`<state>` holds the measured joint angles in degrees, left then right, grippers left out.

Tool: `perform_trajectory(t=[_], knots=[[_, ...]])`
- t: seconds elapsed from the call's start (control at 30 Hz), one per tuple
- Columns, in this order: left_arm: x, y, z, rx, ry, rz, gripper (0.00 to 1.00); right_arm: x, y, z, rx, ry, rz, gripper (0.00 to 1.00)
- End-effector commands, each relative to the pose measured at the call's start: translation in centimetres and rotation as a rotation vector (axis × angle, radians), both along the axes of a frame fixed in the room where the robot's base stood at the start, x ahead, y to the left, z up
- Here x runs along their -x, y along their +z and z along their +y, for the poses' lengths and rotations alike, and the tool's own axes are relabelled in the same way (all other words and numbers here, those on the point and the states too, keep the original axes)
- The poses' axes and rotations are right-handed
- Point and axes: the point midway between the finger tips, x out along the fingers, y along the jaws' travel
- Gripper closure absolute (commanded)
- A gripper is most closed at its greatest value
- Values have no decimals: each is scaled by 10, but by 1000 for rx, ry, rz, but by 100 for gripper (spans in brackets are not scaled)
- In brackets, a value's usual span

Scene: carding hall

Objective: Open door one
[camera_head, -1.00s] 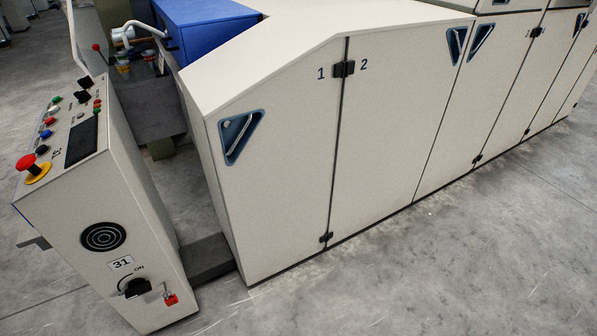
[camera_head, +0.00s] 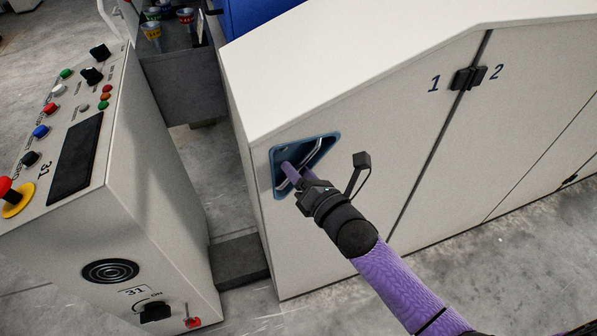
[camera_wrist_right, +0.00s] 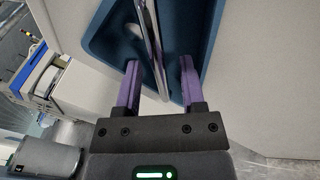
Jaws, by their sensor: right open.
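Door one (camera_head: 340,220) is a cream panel marked 1 on the machine's side, and it looks shut. Its blue triangular recess (camera_head: 333,137) holds a metal bar handle (camera_head: 313,154). My right gripper (camera_head: 290,172) reaches into the recess from the lower right and partly hides it. In the right wrist view, the right gripper's purple fingers (camera_wrist_right: 160,82) are open, one on each side of the handle bar (camera_wrist_right: 153,45). Both fingertips are inside the blue recess (camera_wrist_right: 104,35). I cannot tell whether either finger touches the bar. My left gripper is not in view.
A control cabinet (camera_head: 165,235) with buttons and a red emergency stop (camera_head: 8,190) stands close on the left. A narrow gap separates it from the machine. Bare floor (camera_head: 530,265) lies at the lower right.

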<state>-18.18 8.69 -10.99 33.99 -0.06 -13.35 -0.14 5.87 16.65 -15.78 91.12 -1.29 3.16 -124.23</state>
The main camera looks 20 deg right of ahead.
Motion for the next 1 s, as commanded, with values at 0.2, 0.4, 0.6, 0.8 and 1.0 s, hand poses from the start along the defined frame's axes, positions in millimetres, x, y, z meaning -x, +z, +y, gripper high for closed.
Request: perform_trajectory(t=[0.2, 0.4, 0.6, 0.8, 1.0], knots=[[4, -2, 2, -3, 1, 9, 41, -7, 1, 2, 1, 0, 0, 49], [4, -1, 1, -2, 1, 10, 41, -7, 1, 2, 0, 0, 0, 61], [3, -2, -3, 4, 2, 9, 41, -7, 1, 2, 0, 0, 0, 100], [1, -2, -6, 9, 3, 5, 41, -7, 0, 2, -1, 0, 0, 100], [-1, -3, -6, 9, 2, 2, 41, -7, 0, 2, -1, -1, 1, 100]])
